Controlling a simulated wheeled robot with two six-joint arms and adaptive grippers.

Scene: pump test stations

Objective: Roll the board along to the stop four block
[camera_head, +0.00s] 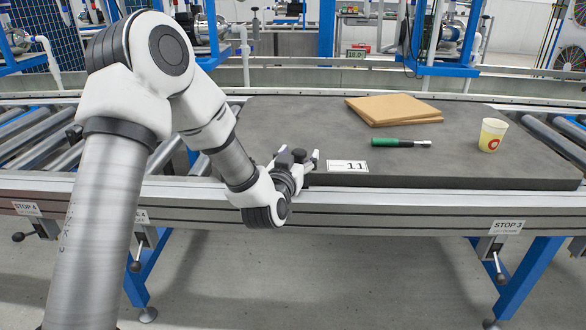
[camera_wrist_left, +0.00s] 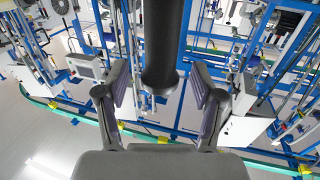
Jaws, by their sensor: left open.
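The dark grey board (camera_head: 280,115) lies flat on the roller conveyor, with a label reading 11 (camera_head: 347,166) near its front edge. The stop 4 sign (camera_head: 26,208) is on the front rail at far left, with a black-knobbed lever below it; no raised stop block is clear there. My left gripper (camera_head: 300,162) is at the front edge of the board, left of the label. In the wrist view the left gripper's fingers (camera_wrist_left: 161,95) are apart, with a dark round-ended bar (camera_wrist_left: 162,45) between them. Contact cannot be told. My right gripper is out of view.
On the board lie brown cardboard sheets (camera_head: 392,108), a green-handled tool (camera_head: 400,143) and a standing yellow cup (camera_head: 492,135). Bare rollers (camera_head: 35,135) lie left of the board. The stop 3 sign (camera_head: 507,227) is at right on the front rail (camera_head: 400,205).

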